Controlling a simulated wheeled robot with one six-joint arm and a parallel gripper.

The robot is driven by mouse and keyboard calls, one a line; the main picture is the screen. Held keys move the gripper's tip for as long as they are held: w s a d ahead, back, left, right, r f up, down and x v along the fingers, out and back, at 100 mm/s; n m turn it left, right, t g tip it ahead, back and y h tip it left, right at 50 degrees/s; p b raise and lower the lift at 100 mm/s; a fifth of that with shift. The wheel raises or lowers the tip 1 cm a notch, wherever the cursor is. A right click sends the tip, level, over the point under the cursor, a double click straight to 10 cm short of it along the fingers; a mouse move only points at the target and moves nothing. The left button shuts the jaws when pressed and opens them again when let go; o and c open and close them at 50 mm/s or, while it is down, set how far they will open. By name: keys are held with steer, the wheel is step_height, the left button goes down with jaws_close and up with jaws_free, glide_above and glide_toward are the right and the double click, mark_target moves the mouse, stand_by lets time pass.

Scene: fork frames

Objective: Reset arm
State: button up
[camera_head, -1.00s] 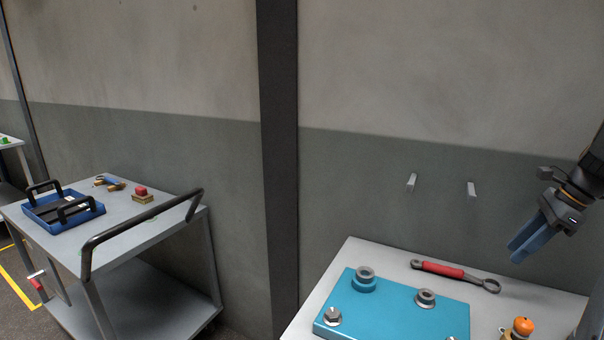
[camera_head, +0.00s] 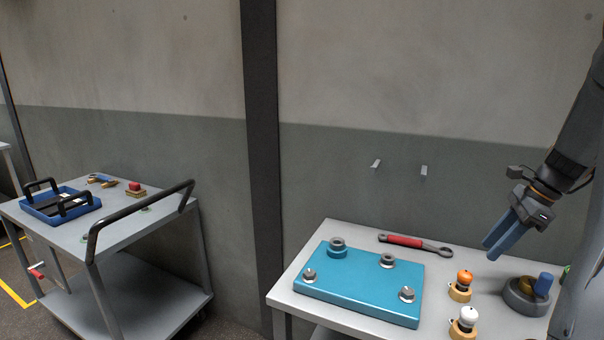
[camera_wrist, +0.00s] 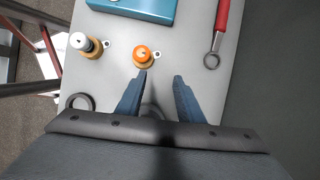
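My gripper (camera_head: 498,247) hangs in the air above the right part of the grey table (camera_head: 344,232), on a dark arm coming in from the right. In the wrist view its two blue fingers (camera_wrist: 160,76) stand apart with nothing between them. Below lie an orange-topped knob piece (camera_head: 461,285) and a white-topped one (camera_head: 464,321), both on tan bases. The wrist view shows the orange-topped piece (camera_wrist: 142,55) just beyond the fingertips, on the table below.
A teal plate (camera_head: 350,290) with metal fittings lies on the table, a red-handled wrench (camera_head: 408,241) behind it. A dark round holder (camera_head: 520,297) stands at right. Two hooks (camera_head: 376,163) are on the wall. At left a cart (camera_head: 130,225) carries a blue tray (camera_head: 45,212).

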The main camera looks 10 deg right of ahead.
steer(key=a+n, duration=0.3)
steer(key=a, duration=0.3)
steer(key=s+a+f+n+g+h, duration=0.1)
steer(key=a+n, duration=0.2)
steer(key=a, duration=0.3)
steer(key=a+f+n+g, duration=0.1)
steer(key=a+n, duration=0.2)
steer(key=a, duration=0.3)
steer(key=shift+s+a+f+n+h, duration=0.2)
steer(key=shift+s+a+n+h, duration=0.15)
steer(key=shift+n+h, duration=0.05)
steer(key=s+a+n, duration=0.1)
steer(key=a+n, duration=0.1)
steer(key=s+a+n, duration=0.1)
steer(key=a, duration=0.2)
steer(key=s+a+f+n+h, duration=0.1)
steer(key=s+a+n, duration=0.1)
steer(key=a, duration=0.1)
steer(key=shift+a+f+n, duration=0.1)
steer(key=shift+n, duration=0.2)
steer(key=s+a+f+n+h, duration=0.1)
steer(key=s+a+f+n, duration=0.1)
steer(key=s+a+n, duration=0.5)
steer(key=shift+s+a+n, duration=0.4)
steer(key=shift+a+n, duration=0.3)
